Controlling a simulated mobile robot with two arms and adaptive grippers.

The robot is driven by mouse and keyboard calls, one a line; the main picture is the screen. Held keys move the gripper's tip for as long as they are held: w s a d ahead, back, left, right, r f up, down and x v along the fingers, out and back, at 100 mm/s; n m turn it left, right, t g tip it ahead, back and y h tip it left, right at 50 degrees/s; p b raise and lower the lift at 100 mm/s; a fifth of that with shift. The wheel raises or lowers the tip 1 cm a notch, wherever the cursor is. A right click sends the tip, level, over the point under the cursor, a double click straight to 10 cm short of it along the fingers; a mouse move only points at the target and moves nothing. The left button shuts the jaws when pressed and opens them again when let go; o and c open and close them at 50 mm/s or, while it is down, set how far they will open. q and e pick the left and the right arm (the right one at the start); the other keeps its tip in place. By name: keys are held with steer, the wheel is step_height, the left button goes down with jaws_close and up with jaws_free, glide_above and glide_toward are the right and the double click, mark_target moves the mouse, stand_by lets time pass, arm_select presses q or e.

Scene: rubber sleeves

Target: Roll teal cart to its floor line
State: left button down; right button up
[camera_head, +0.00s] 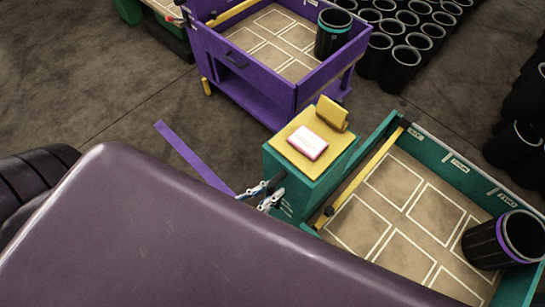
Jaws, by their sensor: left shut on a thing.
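The teal cart (387,128) stands at the right, with a tan deck (403,189) marked in white outlined cells and a yellow bar along its left side. A teal box with a yellow top (297,138) is at its left end. My left gripper (268,193) is at the lower left face of this box, shut on a dark part there that looks like the cart's handle; the fingers partly hide it. A purple line (190,155) runs on the floor just left of the box. I see no teal floor line. My right gripper is not in view.
A purple cart (246,87) stands behind the teal one, carrying a black sleeve with a teal band (333,36). A black sleeve with a purple band (483,243) stands on the teal cart. Several black sleeves fill the upper right floor. The left floor is mostly clear.

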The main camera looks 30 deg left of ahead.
arm_select(q)
steer(key=c, duration=1.8)
jaws_free()
steer(key=shift+c, duration=0.2)
steer(key=shift+s+a, duration=0.1)
steer(key=v, duration=1.2)
